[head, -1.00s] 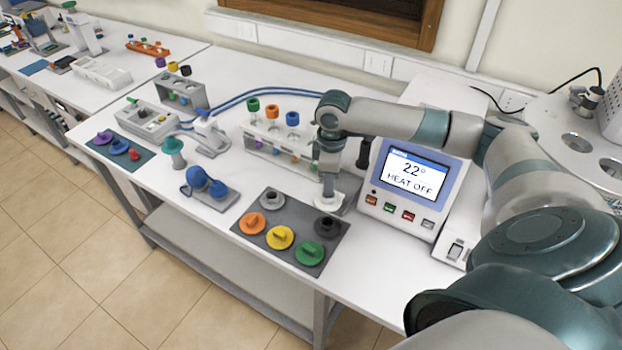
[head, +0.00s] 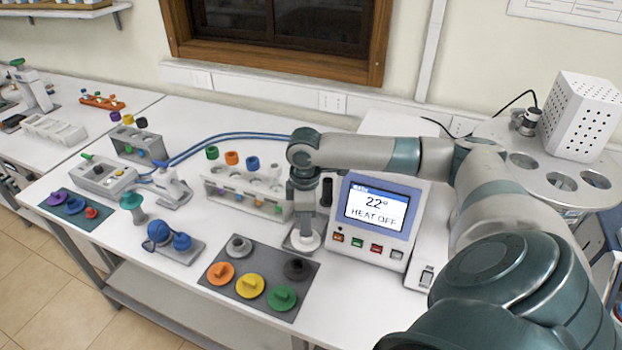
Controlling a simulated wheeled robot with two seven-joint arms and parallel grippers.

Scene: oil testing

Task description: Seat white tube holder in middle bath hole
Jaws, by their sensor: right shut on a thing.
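The white tube holder (head: 307,241) shows as a white disc under my right gripper (head: 305,227), behind the grey mat. My right gripper points down and is shut on it. I cannot tell whether the holder touches the surface below. The bath (head: 497,137) stands at the right with a grey top and round holes. Its middle hole (head: 562,182) looks empty, well to the right of the gripper. My left gripper is out of view.
The heater display (head: 376,206), reading 22° and HEAT OFF, stands between my gripper and the bath. A perforated white box (head: 580,115) sits on the bath top. The grey mat (head: 262,257) bears several coloured holders. A tube rack (head: 225,195) stands left of the gripper.

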